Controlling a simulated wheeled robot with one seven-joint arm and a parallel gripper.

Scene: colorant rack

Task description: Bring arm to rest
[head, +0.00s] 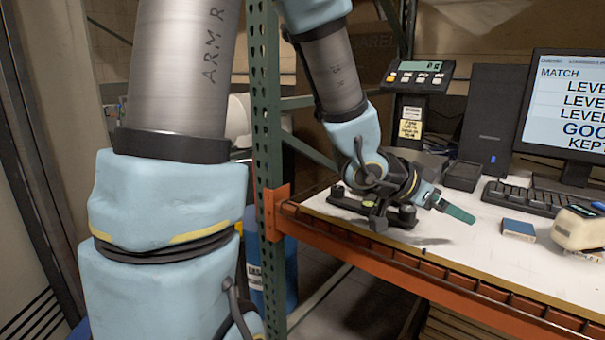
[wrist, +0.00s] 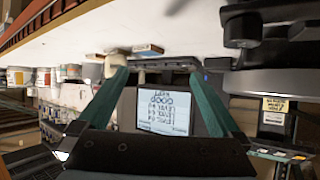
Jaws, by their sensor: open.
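My gripper (head: 455,212) is above the white bench top in the head view, pointing right, with its teal fingers over the bench. In the wrist view, which is upside down, the two teal fingers stand wide apart with my gripper (wrist: 160,72) open. Nothing is held between them. A monitor (wrist: 165,110) shows beyond the fingers. My arm comes down from the top of the head view and bends at the wrist above the bench.
The bench (head: 490,260) has an orange front beam. On it are a black fixture (head: 372,207) by my wrist, a blue box (head: 518,230), a beige device (head: 578,230), a keyboard (head: 530,197) and the monitor (head: 570,105). A green rack post (head: 268,150) stands left of the bench.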

